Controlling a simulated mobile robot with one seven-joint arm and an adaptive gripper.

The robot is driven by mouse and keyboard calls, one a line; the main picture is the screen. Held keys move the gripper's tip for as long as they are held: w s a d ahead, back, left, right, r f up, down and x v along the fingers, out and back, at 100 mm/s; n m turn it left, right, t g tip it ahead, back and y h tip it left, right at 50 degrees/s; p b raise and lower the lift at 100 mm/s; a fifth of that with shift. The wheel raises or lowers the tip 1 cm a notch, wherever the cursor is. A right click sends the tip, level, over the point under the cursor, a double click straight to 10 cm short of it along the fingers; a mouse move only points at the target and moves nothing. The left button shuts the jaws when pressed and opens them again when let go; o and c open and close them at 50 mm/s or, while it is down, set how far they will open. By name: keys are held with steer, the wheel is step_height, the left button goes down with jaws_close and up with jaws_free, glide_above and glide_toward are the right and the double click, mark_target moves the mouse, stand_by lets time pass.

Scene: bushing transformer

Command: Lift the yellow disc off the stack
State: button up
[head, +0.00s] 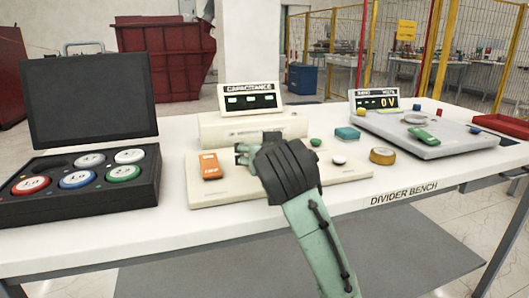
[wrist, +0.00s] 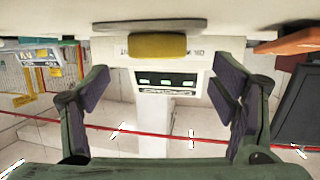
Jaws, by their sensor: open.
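In the wrist view, which is upside down, the yellow disc (wrist: 158,46) rests against a wider grey disc (wrist: 150,25), which lies beneath it on the pale surface. My gripper (wrist: 160,88) is open, with one finger on each side of the yellow disc's line and clear space between. Nothing is held. In the head view my gripper (head: 243,152) is low over the cream base plate (head: 225,190), in front of the capacitance display (head: 250,101). The stack is hidden behind my gripper and arm there.
An orange meter (head: 210,166) lies left of my gripper. An open black case (head: 88,205) with coloured discs stands at the far left. A green knob (head: 315,142), a white button (head: 339,160) and another yellow round piece (head: 382,156) lie to the right. A grey scale (head: 420,135) stands further right.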

steer(key=shift+d+x, duration=0.1)
steer(key=shift+x, duration=0.85)
steer(key=shift+d+x, duration=0.15)
steer(key=shift+x, duration=0.85)
steer(key=shift+c, duration=0.5)
steer(key=c, duration=1.4)
steer(key=shift+o, duration=0.2)
steer(key=shift+r, duration=0.2)
